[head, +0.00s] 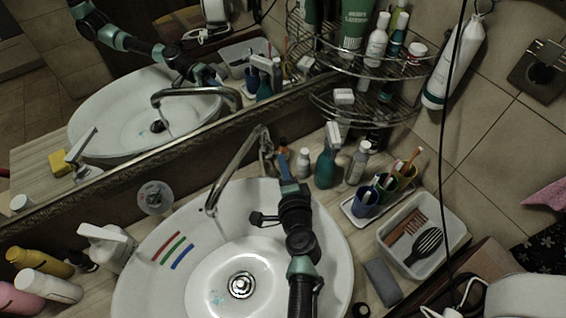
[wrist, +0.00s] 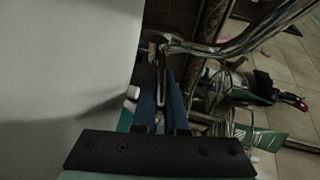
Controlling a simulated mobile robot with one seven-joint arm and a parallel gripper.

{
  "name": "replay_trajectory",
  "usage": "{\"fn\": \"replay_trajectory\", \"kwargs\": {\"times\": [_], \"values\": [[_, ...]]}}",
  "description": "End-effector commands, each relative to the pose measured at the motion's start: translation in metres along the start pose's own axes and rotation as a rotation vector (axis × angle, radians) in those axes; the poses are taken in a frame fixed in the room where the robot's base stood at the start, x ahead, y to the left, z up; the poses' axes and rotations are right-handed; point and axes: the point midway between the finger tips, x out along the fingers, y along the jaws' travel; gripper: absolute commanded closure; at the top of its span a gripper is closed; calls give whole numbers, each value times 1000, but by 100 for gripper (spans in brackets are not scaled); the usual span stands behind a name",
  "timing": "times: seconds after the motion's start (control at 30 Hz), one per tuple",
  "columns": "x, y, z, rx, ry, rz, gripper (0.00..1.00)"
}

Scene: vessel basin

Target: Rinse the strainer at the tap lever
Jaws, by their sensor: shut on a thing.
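The strainer (head: 241,285) is a round metal piece at the bottom of the white basin (head: 135,285). The chrome tap (head: 238,165) stands at the basin's back edge, with its spout arching left over the bowl. My gripper (head: 283,162) reaches over the basin to the right of the tap's base. In the wrist view its two blue fingers (wrist: 162,85) are shut on a slim chrome part, which looks like the tap lever (wrist: 160,55). The lever is mostly hidden by the fingers in the head view. I cannot tell whether water runs.
Bottles (head: 325,165), a tray of cups (head: 368,205) and a white bin with brushes (head: 420,235) stand right of the basin. Bottles (head: 45,285) crowd the left. A mirror (head: 150,100) and wire shelf (head: 370,60) lie behind. The bowl is open.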

Motion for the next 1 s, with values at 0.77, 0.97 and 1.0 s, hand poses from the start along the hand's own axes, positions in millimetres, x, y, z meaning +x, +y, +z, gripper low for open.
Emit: {"fn": "replay_trajectory", "kwargs": {"times": [0.77,0.97,1.0], "values": [[-39,1,0,1,2,0,78],[-76,2,-1,1,3,0,78],[-84,2,0,1,3,1,78]]}}
